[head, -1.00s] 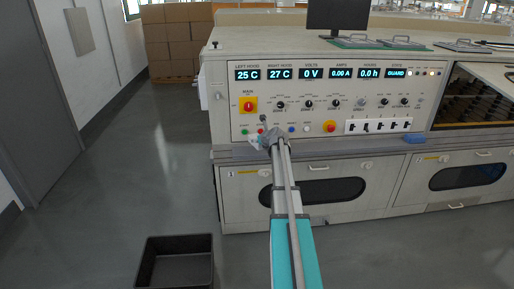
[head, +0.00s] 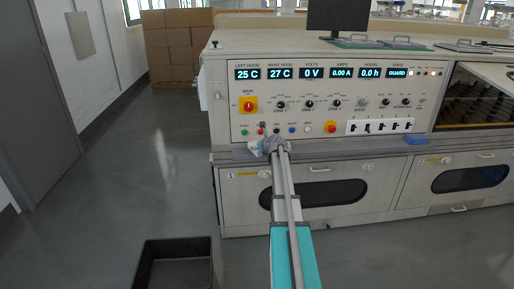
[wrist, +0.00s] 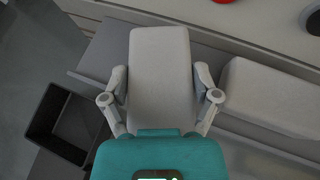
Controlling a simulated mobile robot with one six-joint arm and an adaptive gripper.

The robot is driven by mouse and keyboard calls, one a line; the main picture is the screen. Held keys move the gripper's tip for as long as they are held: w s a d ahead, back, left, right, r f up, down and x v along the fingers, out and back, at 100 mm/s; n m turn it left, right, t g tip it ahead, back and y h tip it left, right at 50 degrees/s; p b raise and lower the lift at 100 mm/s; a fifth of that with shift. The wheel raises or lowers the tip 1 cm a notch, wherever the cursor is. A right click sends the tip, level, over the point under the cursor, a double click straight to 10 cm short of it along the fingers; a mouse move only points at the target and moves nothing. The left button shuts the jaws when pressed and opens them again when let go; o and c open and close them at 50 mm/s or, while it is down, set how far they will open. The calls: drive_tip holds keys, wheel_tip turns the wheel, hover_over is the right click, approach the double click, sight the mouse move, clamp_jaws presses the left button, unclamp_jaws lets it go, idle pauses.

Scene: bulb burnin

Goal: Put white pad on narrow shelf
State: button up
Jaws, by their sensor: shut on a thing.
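The white pad (wrist: 160,65) is a pale, rounded rectangular block between the two fingers of my gripper (wrist: 160,93) in the wrist view. My gripper is shut on its sides. In the head view my gripper (head: 268,145) is at the front of the test machine, close to the narrow shelf (head: 345,150), a grey ledge below the control panel. Only a small pale part of the pad shows there. In the wrist view the shelf (wrist: 95,62) passes behind the pad. I cannot tell whether pad and shelf touch.
A blue item (head: 416,138) lies farther right on the shelf. The control panel (head: 290,105) with knobs and switches rises behind it. A pale rounded bar or block (wrist: 270,95) is right of the pad. A black open bin (head: 178,243) stands on the floor at left.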

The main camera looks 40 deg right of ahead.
drive_tip(key=shift+f+b, duration=0.35)
drive_tip(key=shift+f, duration=0.05)
drive_tip(key=o, duration=0.9)
drive_tip(key=shift+r, duration=0.15)
drive_tip(key=shift+r+p, duration=0.6)
drive_tip(key=shift+p, duration=0.2)
drive_tip(key=p+v, duration=0.5)
drive_tip(key=v, duration=0.7)
drive_tip(key=shift+s+f, duration=0.1)
drive_tip(key=shift+f, duration=0.05)
